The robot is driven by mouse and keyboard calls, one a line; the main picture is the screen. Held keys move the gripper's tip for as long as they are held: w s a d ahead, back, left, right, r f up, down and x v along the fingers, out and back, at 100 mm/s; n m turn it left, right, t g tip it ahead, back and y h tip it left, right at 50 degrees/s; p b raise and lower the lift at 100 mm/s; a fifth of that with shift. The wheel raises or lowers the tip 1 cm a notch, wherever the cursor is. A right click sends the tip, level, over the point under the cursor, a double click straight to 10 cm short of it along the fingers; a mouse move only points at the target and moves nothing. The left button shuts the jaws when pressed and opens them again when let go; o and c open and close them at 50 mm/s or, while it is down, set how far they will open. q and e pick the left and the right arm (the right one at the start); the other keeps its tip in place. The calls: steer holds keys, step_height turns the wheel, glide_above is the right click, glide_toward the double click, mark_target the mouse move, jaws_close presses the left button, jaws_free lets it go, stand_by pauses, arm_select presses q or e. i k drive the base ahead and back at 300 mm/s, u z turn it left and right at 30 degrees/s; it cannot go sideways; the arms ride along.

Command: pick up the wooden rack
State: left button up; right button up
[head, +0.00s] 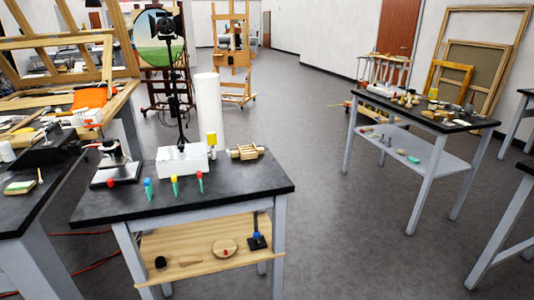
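A wooden rack-like frame with pale upright rods (386,72) stands at the back left end of the dark-topped table on the right. A small light wooden piece with slats (247,152) lies on the nearer table, by its back right edge. I cannot tell for certain which of the two is the wooden rack. Neither of my grippers is in view, and nothing is seen held.
The nearer dark-topped table (255,183) also bears a white box (182,160), a white cylinder (208,112) and small coloured-handled tools. The right table (420,110) holds many small items. Open grey floor (335,200) lies between them. Easels stand behind.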

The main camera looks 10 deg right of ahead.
mark_target(247, 152)
steer(key=z, duration=1.45)
steer(key=i, duration=2.15)
